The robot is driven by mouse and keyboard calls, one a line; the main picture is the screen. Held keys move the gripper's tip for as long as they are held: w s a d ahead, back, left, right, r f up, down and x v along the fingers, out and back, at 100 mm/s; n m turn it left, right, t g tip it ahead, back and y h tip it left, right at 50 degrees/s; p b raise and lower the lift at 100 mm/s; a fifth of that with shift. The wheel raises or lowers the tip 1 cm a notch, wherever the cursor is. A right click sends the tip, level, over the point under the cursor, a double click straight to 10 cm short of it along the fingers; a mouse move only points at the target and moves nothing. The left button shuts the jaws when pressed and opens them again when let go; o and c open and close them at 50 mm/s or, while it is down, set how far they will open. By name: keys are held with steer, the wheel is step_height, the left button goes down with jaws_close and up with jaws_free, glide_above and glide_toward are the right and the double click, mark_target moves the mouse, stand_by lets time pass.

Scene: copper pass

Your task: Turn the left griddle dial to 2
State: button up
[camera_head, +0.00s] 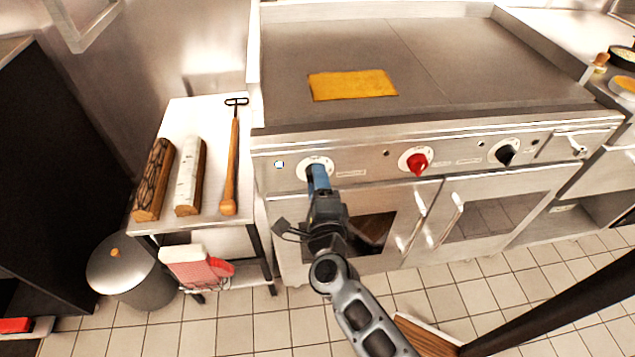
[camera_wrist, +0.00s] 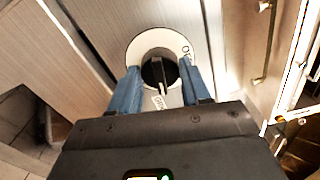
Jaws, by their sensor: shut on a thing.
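The griddle (camera_head: 560,100) has a steel front panel with several dials. The left griddle dial is a black knob (camera_wrist: 158,72) on a round white scale plate (camera_wrist: 137,48); in the head view my gripper hides the knob and only part of the plate (camera_head: 304,163) shows. My gripper (camera_head: 318,172) is at this dial. In the wrist view its blue fingers (camera_wrist: 160,88) stand on both sides of the knob and are shut on it. A white pointer line shows on the knob, pointing down in that view. The scale figures are too blurred to read surely.
A red dial (camera_head: 416,162) and another black dial (camera_head: 505,154) sit further right on the panel. A yellow slab (camera_head: 352,85) lies on the griddle.

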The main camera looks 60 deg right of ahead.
steer(key=shift+s, duration=0.1)
steer(key=o, duration=1.1)
steer(key=shift+c, duration=0.2)
steer(key=b+v, duration=0.1)
steer(key=v, duration=0.6)
steer(key=shift+s+a, duration=0.2)
steer(key=shift+a, duration=0.1)
